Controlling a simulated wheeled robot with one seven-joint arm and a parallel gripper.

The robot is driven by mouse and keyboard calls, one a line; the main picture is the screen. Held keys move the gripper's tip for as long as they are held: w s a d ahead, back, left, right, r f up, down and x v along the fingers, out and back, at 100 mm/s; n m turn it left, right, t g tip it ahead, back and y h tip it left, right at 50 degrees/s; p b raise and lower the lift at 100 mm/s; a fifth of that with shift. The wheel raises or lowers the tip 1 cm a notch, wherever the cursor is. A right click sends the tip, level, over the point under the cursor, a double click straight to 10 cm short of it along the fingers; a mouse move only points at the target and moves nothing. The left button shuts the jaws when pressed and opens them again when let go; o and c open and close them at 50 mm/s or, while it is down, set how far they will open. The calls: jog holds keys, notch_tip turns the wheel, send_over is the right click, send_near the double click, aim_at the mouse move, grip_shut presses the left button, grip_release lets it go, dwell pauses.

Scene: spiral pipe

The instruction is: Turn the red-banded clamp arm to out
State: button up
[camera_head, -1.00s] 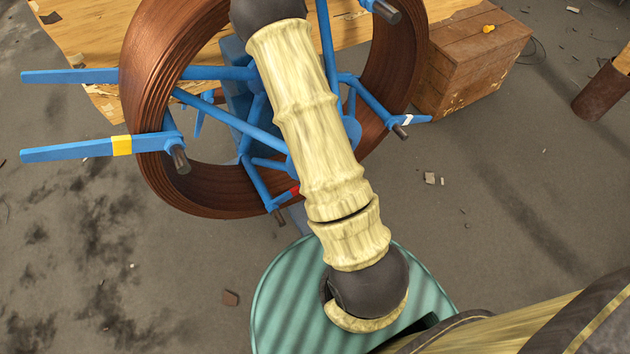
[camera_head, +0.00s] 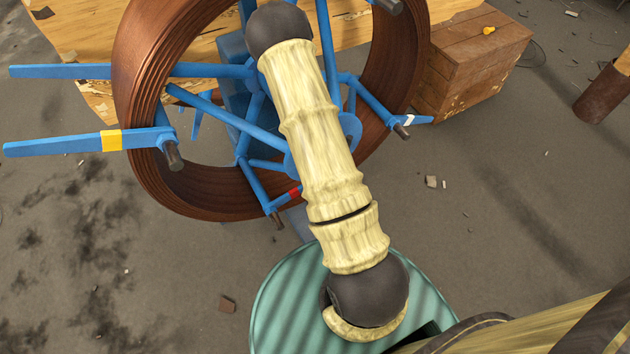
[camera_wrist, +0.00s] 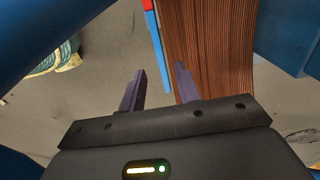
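The red-banded clamp arm (camera_head: 294,193) is a blue bar at the lower side of the blue spoked wheel, inside the brown pipe coil (camera_head: 160,180). Part of it lies behind my arm in the head view. In the wrist view a blue bar with a red band (camera_wrist: 147,5) runs along the left edge of the coil (camera_wrist: 208,50). My gripper (camera_wrist: 160,68) is open, with its two dark fingers apart. In the picture the blue bar's end lies between the fingers; I cannot tell whether they touch it. My gripper does not show in the head view.
A yellow-banded blue arm (camera_head: 111,140) sticks out left of the coil. A white-banded arm (camera_head: 407,119) is on the right. A wooden crate (camera_head: 475,65) stands at back right and a rusty cylinder (camera_head: 603,92) at far right. The floor at left is mostly clear.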

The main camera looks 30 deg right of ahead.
notch_tip(320, 180, down, 8)
jog(key=b, duration=0.2)
jog(key=shift+r+b, duration=0.1)
jog(key=shift+b, duration=0.2)
grip_shut()
